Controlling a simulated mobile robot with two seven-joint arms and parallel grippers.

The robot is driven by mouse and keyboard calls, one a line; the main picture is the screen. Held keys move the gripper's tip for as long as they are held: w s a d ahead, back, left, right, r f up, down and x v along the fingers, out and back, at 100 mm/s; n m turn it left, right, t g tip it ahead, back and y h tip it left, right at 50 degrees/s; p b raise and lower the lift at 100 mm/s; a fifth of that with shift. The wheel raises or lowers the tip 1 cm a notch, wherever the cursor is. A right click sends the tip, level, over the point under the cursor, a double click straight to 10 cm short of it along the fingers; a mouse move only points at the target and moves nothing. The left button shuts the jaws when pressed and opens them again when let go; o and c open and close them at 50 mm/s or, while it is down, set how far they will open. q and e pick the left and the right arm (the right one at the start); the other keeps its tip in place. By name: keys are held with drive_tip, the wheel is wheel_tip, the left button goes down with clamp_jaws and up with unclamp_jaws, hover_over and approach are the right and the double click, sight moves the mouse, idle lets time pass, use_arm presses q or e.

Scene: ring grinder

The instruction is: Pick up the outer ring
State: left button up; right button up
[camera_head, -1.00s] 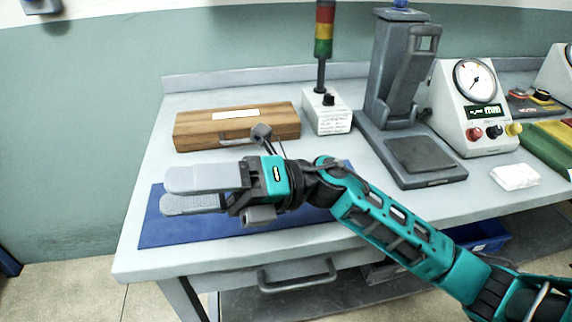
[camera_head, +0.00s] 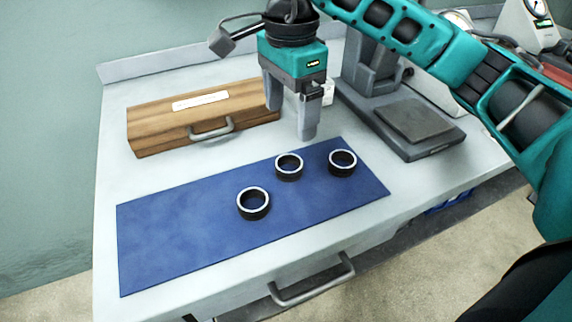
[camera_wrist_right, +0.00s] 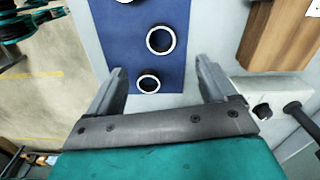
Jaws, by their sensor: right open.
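Three dark rings with pale rims lie apart on a blue mat (camera_head: 170,235) in the head view: a left ring (camera_head: 253,214), a middle ring (camera_head: 289,175) and a right ring (camera_head: 343,171). The left one looks slightly larger; I cannot tell which is the outer ring. My right gripper (camera_head: 290,118) points down, open and empty, above the bench behind the middle ring. In the right wrist view, its spread fingers (camera_wrist_right: 162,78) frame the right ring (camera_wrist_right: 139,83), with the middle ring (camera_wrist_right: 148,44) farther up and the left ring cut off at the top edge. My left gripper is not in view.
A wooden case (camera_head: 160,125) with a metal handle stands behind the mat. A grey stand with a flat plate (camera_head: 420,120) is to the right. The mat's left part is bare. The bench's front edge has a drawer handle (camera_head: 315,285).

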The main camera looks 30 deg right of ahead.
sight(290, 158)
wheel_tip(290, 158, down, 11)
drive_tip(key=shift+w+r, duration=0.1)
idle(0.4)
drive_tip(key=c, duration=1.2)
